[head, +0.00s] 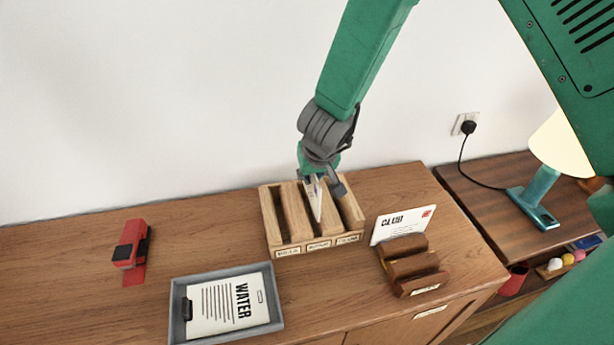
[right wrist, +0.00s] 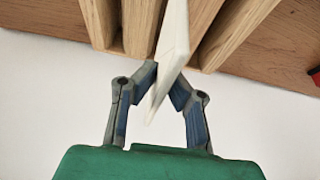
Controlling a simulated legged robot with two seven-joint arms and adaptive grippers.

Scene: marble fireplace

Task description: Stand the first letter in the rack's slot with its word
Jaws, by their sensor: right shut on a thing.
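My right gripper (head: 324,184) is shut on a white letter (head: 316,200), which it holds roughly upright and edge-on over the wooden rack (head: 275,243). The letter's lower part is at or in the middle slot; how deep it sits cannot be told. Its word is not readable. The rack has three slots with small word labels on the front; the left one seems to read BILLS. In the right wrist view, the letter (right wrist: 173,48) lies between the fingers (right wrist: 167,86) and runs in among the rack's wooden dividers (right wrist: 228,35). My left gripper is not in view.
A grey tray (head: 176,325) holds a WATER sheet (head: 222,303). A brown holder (head: 408,265) right of the rack bears a CLUB card (head: 402,226). A red stapler-like object (head: 131,248) lies left. A lamp (head: 540,200) stands on a lower table.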

